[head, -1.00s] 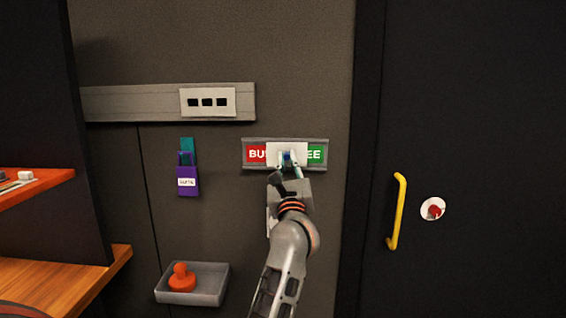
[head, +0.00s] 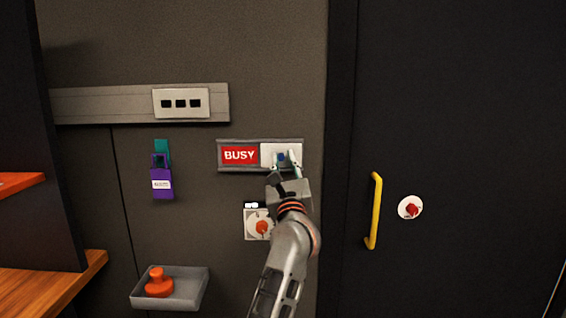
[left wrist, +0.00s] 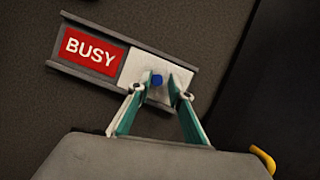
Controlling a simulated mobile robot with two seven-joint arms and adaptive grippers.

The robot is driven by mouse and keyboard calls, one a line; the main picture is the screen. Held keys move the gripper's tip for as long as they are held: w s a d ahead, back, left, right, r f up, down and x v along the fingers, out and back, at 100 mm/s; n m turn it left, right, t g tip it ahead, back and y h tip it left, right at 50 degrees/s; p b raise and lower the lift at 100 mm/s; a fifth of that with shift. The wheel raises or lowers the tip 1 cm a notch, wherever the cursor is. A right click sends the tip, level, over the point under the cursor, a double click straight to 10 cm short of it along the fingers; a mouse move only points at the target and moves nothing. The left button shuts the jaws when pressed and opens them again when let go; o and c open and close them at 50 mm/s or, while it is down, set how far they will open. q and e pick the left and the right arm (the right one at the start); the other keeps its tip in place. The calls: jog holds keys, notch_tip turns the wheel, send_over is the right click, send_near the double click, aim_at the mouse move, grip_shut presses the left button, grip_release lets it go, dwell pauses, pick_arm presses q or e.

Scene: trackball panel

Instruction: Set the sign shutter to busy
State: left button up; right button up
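The sign rail (head: 228,169) is on the dark wall, and its red BUSY panel (head: 240,155) is fully uncovered at the left. The white sliding shutter (head: 268,149) sits at the right end, covering the other panel. Its blue knob (head: 282,157) also shows in the left wrist view (left wrist: 156,80). My left gripper (head: 286,159) is at the shutter, with its fingers apart on either side of the knob. In the left wrist view (left wrist: 163,92) the knob is nearer the left finger, with a gap to the right one. I cannot tell whether they touch. My right gripper is out of view.
Below the sign, partly behind my arm, is a pale plate with an orange-red knob (head: 262,228). A purple tag (head: 162,182) hangs to the left, above a grey tray (head: 190,289) with an orange object (head: 159,284). A yellow handle (head: 375,212) is at the right.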

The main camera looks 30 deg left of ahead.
pick_arm(q)
jog(key=v, duration=1.2)
dwell(0.5)
jog(key=s+d+f+n+h, duration=0.3)
jog(key=d+f+n+h, duration=0.2)
jog(key=f+n, duration=0.6)
jog(key=s+d+f+n+h+p, duration=0.1)
jog(key=s+d+f+n+h, duration=0.25)
jog(key=f+n+h, duration=0.6)
jog(key=s+d+f+n+h, duration=0.25)
jog(key=d+f+n, duration=0.5)
jog(key=n, duration=0.75)
jog(key=s+a+f+m+g, duration=0.1)
jog(key=s+f+m+g, duration=0.3)
jog(key=s+f, duration=0.5)
jog(key=s+a+f+m+g+y, duration=0.1)
jog(key=s+a+f+m+g, duration=0.1)
jog(key=s+f+m, duration=0.7)
notch_tip(320, 180, down, 7)
jog(key=shift+s+f+g+p, duration=0.15)
jog(key=shift+s+g+p, duration=0.2)
jog(key=shift+s+g, duration=0.45)
jog(key=shift+w+a+m, duration=0.1)
jog(key=shift+w+m, duration=0.1)
jog(key=shift+m, duration=0.05)
